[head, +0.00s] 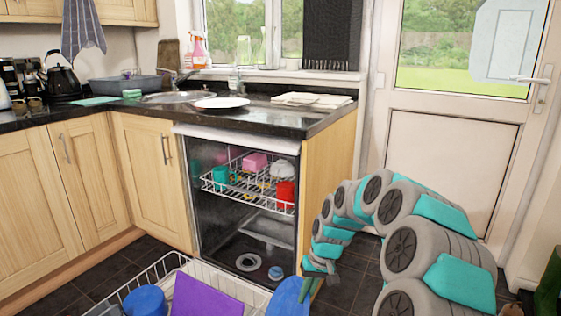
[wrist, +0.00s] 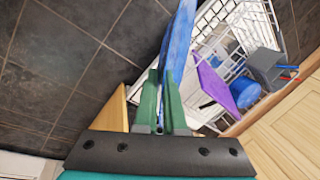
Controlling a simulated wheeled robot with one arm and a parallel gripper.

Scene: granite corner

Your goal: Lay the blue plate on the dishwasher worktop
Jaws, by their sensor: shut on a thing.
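The blue plate (head: 288,298) is at the bottom edge of the head view, in front of the open dishwasher and low by its pulled-out lower rack. It stands on edge in the wrist view (wrist: 180,42). My gripper (head: 312,280) is shut on it, with green fingers (wrist: 164,100) at its near edge. The head view cuts off the plate's lower part. The dishwasher worktop (head: 262,118) is a dark granite counter above the dishwasher (head: 240,200), higher than my gripper.
A white plate (head: 221,102) and folded cloths (head: 311,99) lie on the worktop, with bare granite in front. The lower rack (head: 232,285) holds a purple board (head: 205,298) and a blue cup (head: 145,301). The upper rack (head: 245,190) holds several coloured dishes. A door (head: 450,160) is at right.

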